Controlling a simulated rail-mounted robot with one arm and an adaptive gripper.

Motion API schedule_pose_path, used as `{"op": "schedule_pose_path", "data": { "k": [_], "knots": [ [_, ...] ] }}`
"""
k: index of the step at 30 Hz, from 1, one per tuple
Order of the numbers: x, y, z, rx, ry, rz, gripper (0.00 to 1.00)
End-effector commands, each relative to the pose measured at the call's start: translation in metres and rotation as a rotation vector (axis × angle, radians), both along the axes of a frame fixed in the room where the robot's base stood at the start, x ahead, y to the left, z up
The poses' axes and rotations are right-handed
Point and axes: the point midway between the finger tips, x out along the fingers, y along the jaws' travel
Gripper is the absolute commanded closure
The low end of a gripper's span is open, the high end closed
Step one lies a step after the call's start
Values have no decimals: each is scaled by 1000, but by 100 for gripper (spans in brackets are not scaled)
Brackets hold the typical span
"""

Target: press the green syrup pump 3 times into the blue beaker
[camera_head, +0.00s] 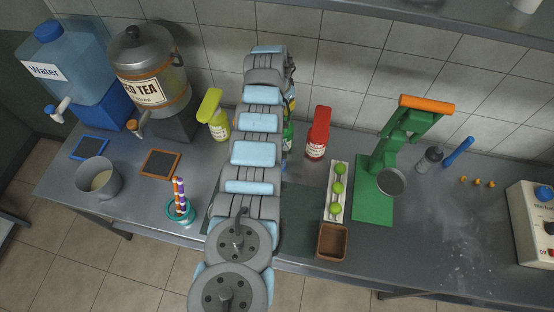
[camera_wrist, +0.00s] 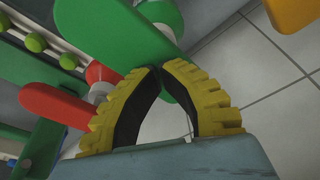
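In the head view the green syrup bottle (camera_head: 288,138) shows only as a sliver behind my arm, between the yellow and red bottles. In the wrist view a green pump head (camera_wrist: 165,28) is at the top, just past my fingertips; I cannot tell whether they touch it. My gripper (camera_wrist: 158,70) has its yellow-and-black fingers closed with the tips together and nothing between them. In the head view my gripper is mostly hidden by the arm. I cannot make out the blue beaker in either view.
A yellow pump bottle (camera_head: 215,118) stands left of my arm and a red one (camera_head: 318,138) right. The red pump head (camera_wrist: 60,106) is close to my fingers. A lime rack (camera_head: 330,212), brown box (camera_head: 332,243) and green press (camera_head: 375,200) stand on the right.

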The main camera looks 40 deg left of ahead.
Motion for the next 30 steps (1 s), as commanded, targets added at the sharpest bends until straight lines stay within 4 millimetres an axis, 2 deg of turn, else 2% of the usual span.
{"op": "schedule_pose_path", "data": {
  "k": [30],
  "knots": [
    [0, 0, -27, -1, 1, 0, 100]
  ]
}}
